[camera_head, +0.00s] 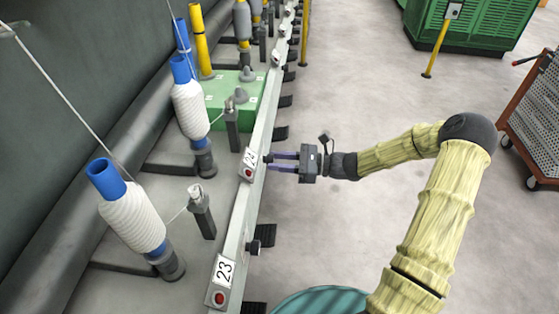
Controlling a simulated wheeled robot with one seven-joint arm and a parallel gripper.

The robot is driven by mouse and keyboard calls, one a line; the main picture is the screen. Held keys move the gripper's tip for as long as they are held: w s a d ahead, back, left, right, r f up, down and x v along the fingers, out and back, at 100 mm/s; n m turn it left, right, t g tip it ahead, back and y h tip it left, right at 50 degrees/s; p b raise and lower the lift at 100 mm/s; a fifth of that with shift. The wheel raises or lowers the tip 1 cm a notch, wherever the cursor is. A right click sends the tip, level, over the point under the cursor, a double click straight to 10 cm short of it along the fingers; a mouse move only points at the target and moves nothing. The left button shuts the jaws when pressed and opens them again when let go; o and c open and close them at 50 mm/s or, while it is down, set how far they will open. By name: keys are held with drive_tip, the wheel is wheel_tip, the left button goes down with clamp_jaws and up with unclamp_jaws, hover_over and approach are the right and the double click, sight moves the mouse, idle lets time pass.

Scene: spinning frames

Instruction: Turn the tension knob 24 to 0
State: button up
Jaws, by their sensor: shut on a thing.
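My gripper (284,162) reaches left to the long grey rail (231,235), just right of the box labelled 24 (249,164). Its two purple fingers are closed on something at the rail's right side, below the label. The tension knob 24 itself is hidden by the fingers, and its setting cannot be read.
Yarn bobbins on blue tubes (132,215) stand left of the rail. A green cabinet (470,25), a yellow post (437,45) and a cart (535,115) stand at right. Grey floor (345,95) between is clear.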

drive_tip(key=n+p, duration=0.7)
drive_tip(key=n, duration=0.3)
drive_tip(key=shift+p, duration=0.3)
idle(0.4)
drive_tip(key=o, duration=1)
drive_tip(key=shift+d, duration=0.15)
